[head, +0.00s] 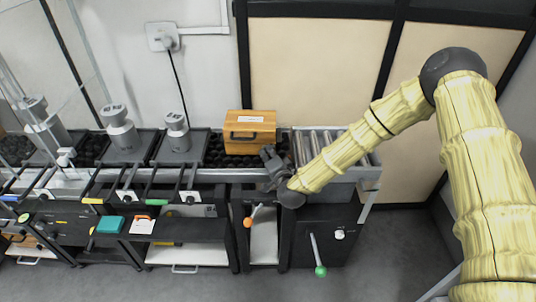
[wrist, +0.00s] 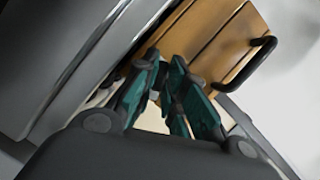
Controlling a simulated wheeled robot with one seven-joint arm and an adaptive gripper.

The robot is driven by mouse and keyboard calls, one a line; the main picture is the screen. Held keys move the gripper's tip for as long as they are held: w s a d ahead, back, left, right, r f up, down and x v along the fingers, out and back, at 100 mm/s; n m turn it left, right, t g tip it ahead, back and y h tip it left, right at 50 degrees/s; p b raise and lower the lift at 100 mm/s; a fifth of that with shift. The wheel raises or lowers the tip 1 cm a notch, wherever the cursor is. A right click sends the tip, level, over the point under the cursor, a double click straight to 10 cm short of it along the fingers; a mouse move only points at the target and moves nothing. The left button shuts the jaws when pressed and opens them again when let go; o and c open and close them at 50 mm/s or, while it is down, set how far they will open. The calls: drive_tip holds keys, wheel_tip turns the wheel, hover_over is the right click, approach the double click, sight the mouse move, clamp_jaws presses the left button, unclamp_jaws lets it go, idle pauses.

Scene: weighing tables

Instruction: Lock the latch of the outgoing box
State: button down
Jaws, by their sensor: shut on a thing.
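The outgoing box (head: 250,133) is a wooden box with a white label on its lid and a black handle on its front. It stands upright on the dark roller conveyor, and its lid looks closed. In the wrist view the box (wrist: 205,38) shows at the top, tilted by the camera angle, with the black handle at its right. My gripper (head: 268,154) is at the box's right front corner. In the wrist view my gripper (wrist: 165,62) has its teal fingers close together at the box's edge, shut on what seems to be the latch. The fingers hide the latch itself.
Metal rollers (head: 315,143) lie right of the box. Scales with grey weights (head: 121,130) stand to the left. Below my gripper are an orange-knobbed lever (head: 248,222) and a green-knobbed lever (head: 320,270). The floor at lower right is clear.

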drive_tip(key=n, duration=0.1)
drive_tip(key=n+h+p, duration=0.1)
drive_tip(key=n, duration=0.1)
drive_tip(key=n+g+h+p, duration=0.1)
drive_tip(key=shift+a+r, duration=0.2)
drive_tip(key=shift+r, duration=0.05)
drive_tip(key=n+h+p, duration=0.1)
drive_tip(key=n, duration=0.1)
drive_tip(key=shift+a+n+h, duration=0.1)
drive_tip(key=shift+n+h, duration=0.2)
drive_tip(key=shift+h, duration=0.1)
drive_tip(key=shift+f+n+g+h+p, duration=0.1)
drive_tip(key=shift+n+g+h+p, duration=0.3)
drive_tip(key=shift+n+h, duration=0.45)
drive_tip(key=shift+n, duration=0.35)
drive_tip(key=c, duration=1.8)
unclamp_jaws()
drive_tip(key=shift+o, duration=0.2)
drive_tip(key=v, duration=1.2)
